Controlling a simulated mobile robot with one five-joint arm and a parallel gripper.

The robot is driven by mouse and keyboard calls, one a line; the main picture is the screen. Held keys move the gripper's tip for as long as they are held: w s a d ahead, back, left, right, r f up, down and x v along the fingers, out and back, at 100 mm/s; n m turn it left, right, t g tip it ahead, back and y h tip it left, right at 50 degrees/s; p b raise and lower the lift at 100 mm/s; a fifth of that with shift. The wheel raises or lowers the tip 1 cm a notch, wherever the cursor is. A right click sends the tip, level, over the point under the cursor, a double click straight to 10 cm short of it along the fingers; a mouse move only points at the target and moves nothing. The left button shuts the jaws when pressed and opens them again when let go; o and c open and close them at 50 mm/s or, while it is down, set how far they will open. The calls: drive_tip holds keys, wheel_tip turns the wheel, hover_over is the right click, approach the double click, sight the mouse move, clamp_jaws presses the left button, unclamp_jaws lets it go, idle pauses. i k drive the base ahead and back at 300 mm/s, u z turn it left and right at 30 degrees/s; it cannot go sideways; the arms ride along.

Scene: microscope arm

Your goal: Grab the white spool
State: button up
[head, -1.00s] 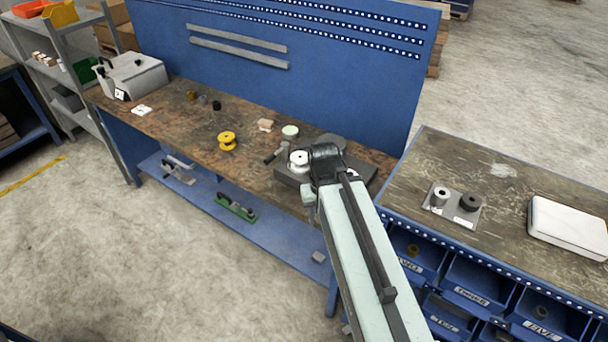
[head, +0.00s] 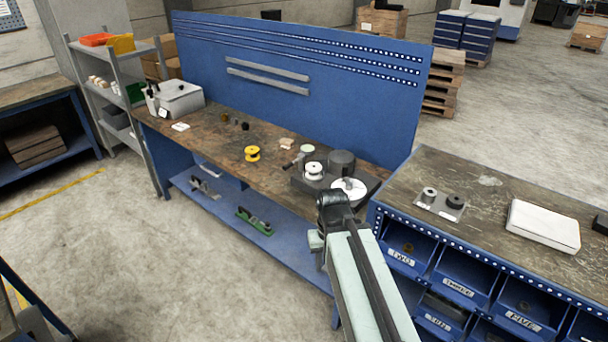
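The white spool (head: 314,171) stands upright on a dark grey machine base (head: 303,185) on the wooden workbench. Its upper flange and core show clearly and nothing covers it. My arm rises from the bottom right to a dark joint just below and right of the spool in the picture, apart from it in view. A pale part of my arm hangs at the left of that joint. My gripper's fingers do not show, so I cannot see whether they hold anything.
A dark cylinder (head: 342,163) and a white disc (head: 349,188) are right of the spool. A yellow spool (head: 252,153) stands to the left. A blue back panel (head: 290,105) rises behind. A second bench (head: 490,200) with blue bins is at the right.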

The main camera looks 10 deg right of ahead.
sight(314, 169)
drive_tip(key=u, duration=2.75)
drive_tip(key=i, duration=1.85)
drive_tip(key=z, duration=2.65)
drive_tip(key=i, duration=1.15)
drive_tip(key=u, duration=0.05)
